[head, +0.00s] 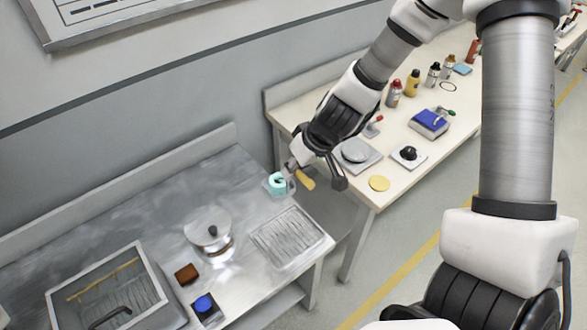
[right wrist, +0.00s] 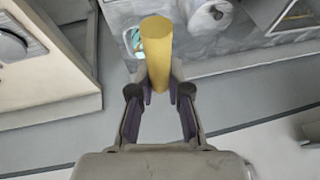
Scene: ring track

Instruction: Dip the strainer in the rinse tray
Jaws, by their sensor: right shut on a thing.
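My right gripper (head: 298,176) is shut on a yellow handle (head: 304,180), which I take to be the strainer's. In the right wrist view the handle (right wrist: 157,50) stands out between the fingers of the gripper (right wrist: 160,88). The strainer's head cannot be made out clearly. A small teal piece (head: 277,184) in a pale square holder shows beside the gripper, over the back right of the steel table. A framed basin (head: 150,272), possibly the rinse tray, is at the lower left, well apart from the gripper. My left gripper is not in view.
The steel table (head: 150,190) also holds a lidded pot (head: 209,233), a ribbed board (head: 287,238), a brown block (head: 187,273) and a blue-topped item (head: 204,304). A cream table (head: 425,150) with bottles stands to the right, across a gap.

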